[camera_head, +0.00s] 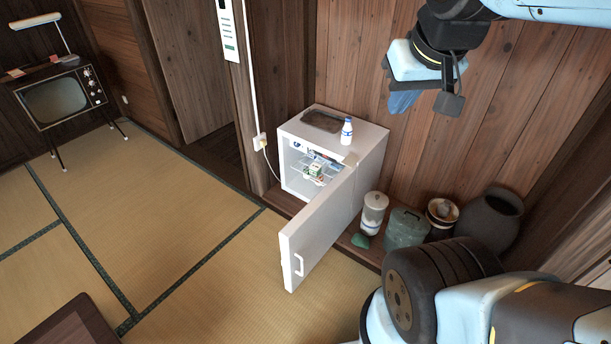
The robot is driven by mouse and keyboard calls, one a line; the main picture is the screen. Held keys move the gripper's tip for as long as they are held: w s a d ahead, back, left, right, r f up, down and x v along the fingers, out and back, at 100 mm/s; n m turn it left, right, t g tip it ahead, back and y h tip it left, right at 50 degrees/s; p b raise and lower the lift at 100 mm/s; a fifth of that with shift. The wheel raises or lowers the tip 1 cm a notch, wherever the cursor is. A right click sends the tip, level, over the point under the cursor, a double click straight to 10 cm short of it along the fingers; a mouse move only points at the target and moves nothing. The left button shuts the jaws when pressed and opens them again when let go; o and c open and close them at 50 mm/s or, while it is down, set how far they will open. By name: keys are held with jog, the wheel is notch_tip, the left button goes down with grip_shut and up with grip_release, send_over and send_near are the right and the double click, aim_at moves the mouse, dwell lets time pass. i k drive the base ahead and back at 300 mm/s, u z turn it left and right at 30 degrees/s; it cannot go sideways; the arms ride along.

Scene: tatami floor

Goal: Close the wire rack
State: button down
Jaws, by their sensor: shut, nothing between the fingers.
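A small white fridge (350,130) stands against the wooden wall with its door (316,237) swung wide open toward the front. Inside, a wire rack (326,168) shows with small cartons (314,170) on it. The door's edge hides part of the interior, and I cannot tell how far the rack is pulled out. My gripper (449,90) is shut and empty, high at the upper right, well apart from the fridge and the rack.
A milk bottle (347,132) and a dark tray (322,121) sit on the fridge. A white jar (373,213), a green glass jar (405,230) and a dark pot (488,222) stand right of the door. Open tatami (170,220) lies left; a low table (70,325) is at lower left.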

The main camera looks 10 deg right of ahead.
aim_at(295, 162)
jog(key=i, duration=0.9)
jog(key=z, duration=0.05)
